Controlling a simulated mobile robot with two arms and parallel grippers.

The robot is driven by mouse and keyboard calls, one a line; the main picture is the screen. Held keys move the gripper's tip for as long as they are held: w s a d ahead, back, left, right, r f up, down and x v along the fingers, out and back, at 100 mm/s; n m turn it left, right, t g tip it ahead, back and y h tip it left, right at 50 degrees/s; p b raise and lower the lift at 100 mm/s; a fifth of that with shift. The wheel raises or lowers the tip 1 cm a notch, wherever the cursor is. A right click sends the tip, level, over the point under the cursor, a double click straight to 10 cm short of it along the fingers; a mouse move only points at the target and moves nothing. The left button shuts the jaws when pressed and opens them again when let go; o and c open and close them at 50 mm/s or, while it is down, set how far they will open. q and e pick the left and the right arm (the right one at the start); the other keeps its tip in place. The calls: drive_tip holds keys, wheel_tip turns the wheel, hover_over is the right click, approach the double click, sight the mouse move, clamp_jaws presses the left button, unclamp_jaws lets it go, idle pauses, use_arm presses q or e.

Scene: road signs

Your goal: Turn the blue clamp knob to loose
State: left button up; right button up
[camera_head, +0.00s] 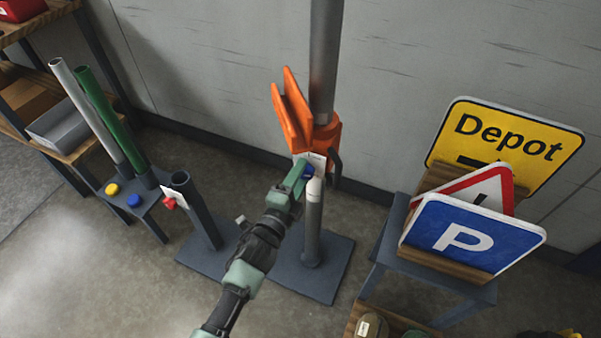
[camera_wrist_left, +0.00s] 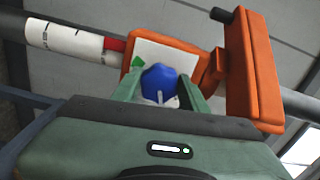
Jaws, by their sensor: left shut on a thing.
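The blue clamp knob (camera_head: 308,172) sits on the front of the orange clamp (camera_head: 325,140), which is on the grey upright post (camera_head: 325,60). In the left wrist view the blue knob (camera_wrist_left: 158,80) stands before a white plate (camera_wrist_left: 150,52); a white line shows low on the knob. My left gripper (camera_head: 302,176) is shut on the knob, with green fingers on either side of it in the left wrist view (camera_wrist_left: 158,92). Part of the knob is hidden by the fingers. My right gripper is in neither view.
Road signs (camera_head: 472,238) stand on a stool at right.

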use_arm(q)
drive_tip(key=n+p, duration=0.1)
drive_tip(key=n, duration=0.5)
drive_tip(key=n+p, duration=0.2)
drive_tip(key=n, duration=0.5)
drive_tip(key=shift+d+f, duration=0.15)
drive_tip(key=shift+f, duration=0.05)
drive_tip(key=shift+n, duration=0.5)
drive_tip(key=o, duration=1.4)
drive_tip(key=v, duration=0.8)
